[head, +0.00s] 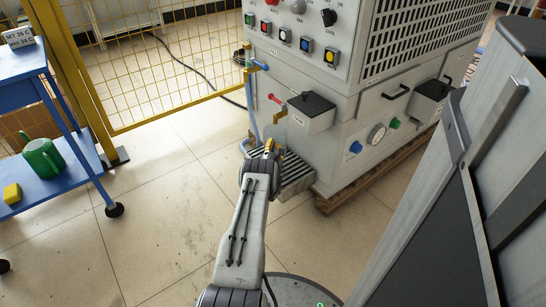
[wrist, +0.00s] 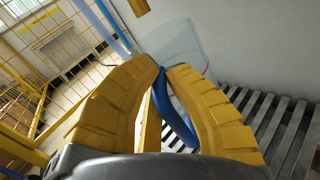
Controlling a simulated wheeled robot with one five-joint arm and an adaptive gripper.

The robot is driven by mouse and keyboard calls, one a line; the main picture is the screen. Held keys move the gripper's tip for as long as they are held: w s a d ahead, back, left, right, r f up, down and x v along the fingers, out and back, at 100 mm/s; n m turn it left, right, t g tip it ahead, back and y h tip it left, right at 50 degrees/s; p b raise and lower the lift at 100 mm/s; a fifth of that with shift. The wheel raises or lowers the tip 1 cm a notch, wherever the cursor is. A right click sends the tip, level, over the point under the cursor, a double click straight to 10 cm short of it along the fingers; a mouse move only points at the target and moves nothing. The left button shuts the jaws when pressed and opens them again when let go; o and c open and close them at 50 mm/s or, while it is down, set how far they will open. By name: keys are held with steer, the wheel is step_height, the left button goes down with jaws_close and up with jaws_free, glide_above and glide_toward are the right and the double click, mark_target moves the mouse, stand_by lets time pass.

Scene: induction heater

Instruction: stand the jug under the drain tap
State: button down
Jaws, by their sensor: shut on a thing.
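The jug is clear with a blue handle (wrist: 172,112). Its see-through wall (wrist: 185,50) shows beyond my fingers in the wrist view. My gripper (wrist: 161,75) is shut on the handle, with a yellow finger on either side. In the head view my gripper (head: 270,148) is low beside the cabinet front, at the slatted metal stand (head: 298,168). The jug is only faintly visible there. A brass tap (head: 279,113) juts from the cabinet just above the gripper; a brass piece (wrist: 138,6) shows at the wrist view's top. I cannot tell whether the jug touches the slats.
The heater cabinet (head: 340,135) stands on a wooden pallet (head: 350,188). A black-lidded box (head: 311,110) sticks out right of the tap. A blue hose (head: 252,112) hangs left of it. A yellow mesh fence (head: 150,60) and blue trolley (head: 75,165) are left. The floor between is clear.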

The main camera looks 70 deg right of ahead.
steer(key=shift+w+d+b, duration=0.15)
steer(key=shift+d+b, duration=0.35)
steer(key=shift+d, duration=0.2)
step_height(320, 180, down, 4)
steer(key=b, duration=0.4)
steer(key=shift+r, duration=0.35)
steer(key=c, duration=1.4)
jaws_free()
steer(key=shift+a, duration=0.15)
